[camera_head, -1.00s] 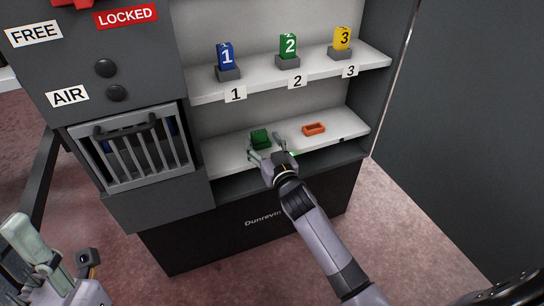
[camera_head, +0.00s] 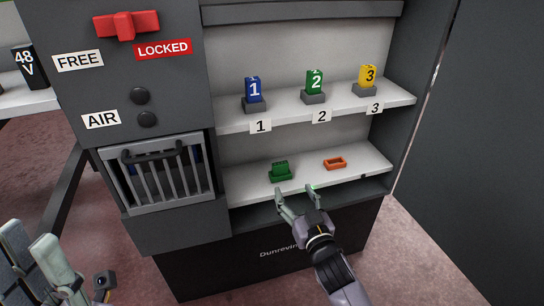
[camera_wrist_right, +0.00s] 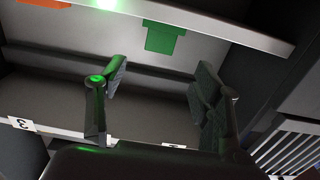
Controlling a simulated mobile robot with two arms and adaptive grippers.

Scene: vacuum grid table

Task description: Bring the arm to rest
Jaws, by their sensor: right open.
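My right gripper (camera_head: 299,200) is open and empty. The green thing also shows in the right wrist view (camera_wrist_right: 165,38), apart from the fingers (camera_wrist_right: 160,90). My left gripper (camera_head: 40,265) shows at the lower left of the head view, partly cut off by the frame; its jaw state is unclear.
Blue block 1 (camera_head: 253,88), green block 2 (camera_head: 314,81) and yellow block 3 (camera_head: 367,75) stand in grey holders on the upper shelf. A barred cage (camera_head: 160,178) is left; a red handle (camera_head: 127,25) is above.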

